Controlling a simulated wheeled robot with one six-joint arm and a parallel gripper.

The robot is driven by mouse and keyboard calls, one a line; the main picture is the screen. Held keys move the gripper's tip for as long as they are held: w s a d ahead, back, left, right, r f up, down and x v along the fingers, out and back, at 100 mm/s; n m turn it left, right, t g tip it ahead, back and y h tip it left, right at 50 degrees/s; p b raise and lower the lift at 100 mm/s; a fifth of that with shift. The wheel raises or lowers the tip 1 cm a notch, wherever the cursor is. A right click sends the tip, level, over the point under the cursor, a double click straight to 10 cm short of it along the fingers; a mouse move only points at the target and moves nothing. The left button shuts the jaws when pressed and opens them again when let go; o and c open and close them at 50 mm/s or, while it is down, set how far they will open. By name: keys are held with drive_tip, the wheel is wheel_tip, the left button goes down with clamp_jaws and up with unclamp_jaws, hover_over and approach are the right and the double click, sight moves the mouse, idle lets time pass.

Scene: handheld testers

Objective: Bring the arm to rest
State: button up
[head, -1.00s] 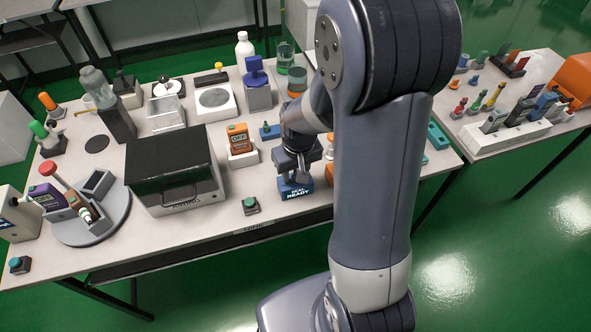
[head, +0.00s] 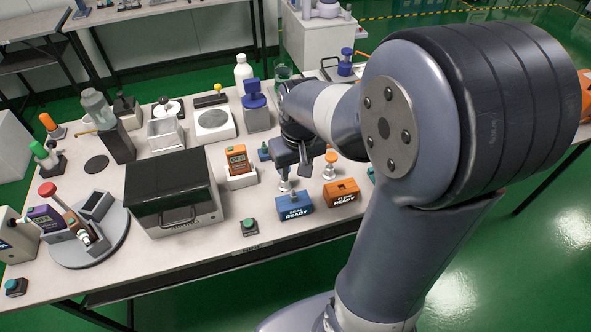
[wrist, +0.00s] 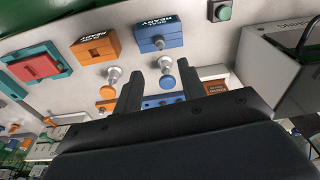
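My gripper (head: 297,168) hangs over the bench among the small blue and orange items. In the wrist view my gripper (wrist: 159,72) has its two dark fingers spread, with nothing clamped between them. A blue-tipped metal plunger (wrist: 167,80) shows in the gap between the fingers, further off and apart from them. The blue READY block (head: 293,205) stands on the bench just in front of my gripper. The orange READY block (head: 341,192) stands to its right. Part of the fingers is hidden behind my wrist in the head view.
A black-lidded box (head: 172,190) stands left of my gripper, with an orange tester (head: 238,160) in a white stand between them. A green button (head: 249,226) sits near the front edge. A blue clamp-like device (head: 256,105) and white bottle (head: 243,72) stand behind.

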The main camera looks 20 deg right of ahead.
sight(294, 192)
drive_tip(key=f, duration=0.7)
drive_tip(key=w+f, duration=0.1)
drive_tip(key=f, duration=0.2)
drive_tip(key=shift+w+f+b, duration=0.1)
drive_tip(key=shift+f+b, duration=0.25)
drive_tip(key=shift+r+p, duration=0.5)
drive_tip(key=shift+r, duration=0.05)
